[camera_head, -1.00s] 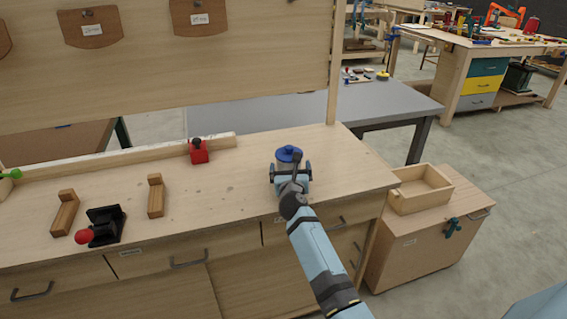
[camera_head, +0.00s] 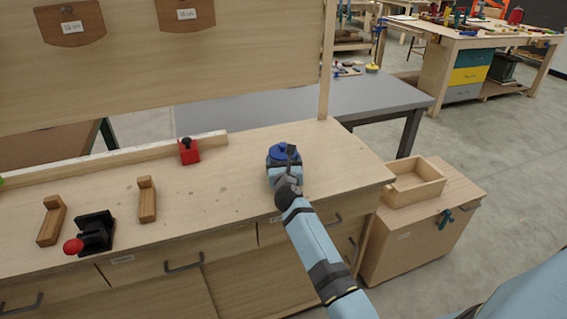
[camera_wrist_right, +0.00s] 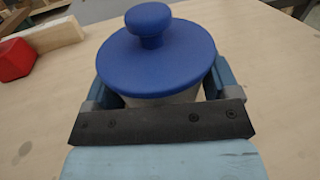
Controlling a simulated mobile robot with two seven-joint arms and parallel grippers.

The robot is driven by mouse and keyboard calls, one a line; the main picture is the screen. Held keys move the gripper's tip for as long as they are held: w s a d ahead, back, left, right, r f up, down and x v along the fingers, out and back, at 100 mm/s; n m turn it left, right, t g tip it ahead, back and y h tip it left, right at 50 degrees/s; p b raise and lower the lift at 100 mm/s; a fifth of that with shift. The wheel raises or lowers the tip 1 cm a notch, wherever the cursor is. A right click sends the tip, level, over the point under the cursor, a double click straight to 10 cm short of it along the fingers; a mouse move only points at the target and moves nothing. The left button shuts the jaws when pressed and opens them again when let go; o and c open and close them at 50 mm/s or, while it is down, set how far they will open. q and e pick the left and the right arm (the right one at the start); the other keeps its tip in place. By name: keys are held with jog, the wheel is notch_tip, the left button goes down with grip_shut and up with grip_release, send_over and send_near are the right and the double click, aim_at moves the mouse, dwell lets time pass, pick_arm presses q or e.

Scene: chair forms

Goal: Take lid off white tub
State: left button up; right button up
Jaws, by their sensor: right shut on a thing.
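A blue lid with a round knob (camera_head: 283,150) sits at the top of the tub near the right end of the wooden workbench. In the right wrist view the lid (camera_wrist_right: 158,52) covers most of the tub, and a pale strip of the white tub (camera_wrist_right: 170,97) shows under its rim. My right gripper (camera_head: 285,168) reaches in from the front and is shut on the white tub, its fingers on either side just below the lid; the lid hides part of them. Contact points are hidden. My left gripper is not in view.
A red block with a dark knob (camera_head: 189,151), two wooden L-shaped pieces (camera_head: 147,200) and a black clamp with a red ball (camera_head: 95,233) stand left on the bench. An open wooden box (camera_head: 415,184) sits on a lower cabinet at right. Bench around the tub is clear.

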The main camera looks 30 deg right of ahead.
aim_at(284, 145)
jog(key=shift+r, duration=0.5)
notch_tip(284, 145, up, 10)
jog(key=p, duration=0.4)
jog(key=shift+r, duration=0.25)
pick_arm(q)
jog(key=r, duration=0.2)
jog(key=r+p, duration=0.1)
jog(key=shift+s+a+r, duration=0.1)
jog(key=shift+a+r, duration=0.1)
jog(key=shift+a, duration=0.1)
pick_arm(e)
notch_tip(284, 145, up, 8)
jog(key=shift+r, duration=0.15)
jog(key=o, duration=0.4)
jog(key=c, duration=0.8)
jog(key=shift+o, duration=0.2)
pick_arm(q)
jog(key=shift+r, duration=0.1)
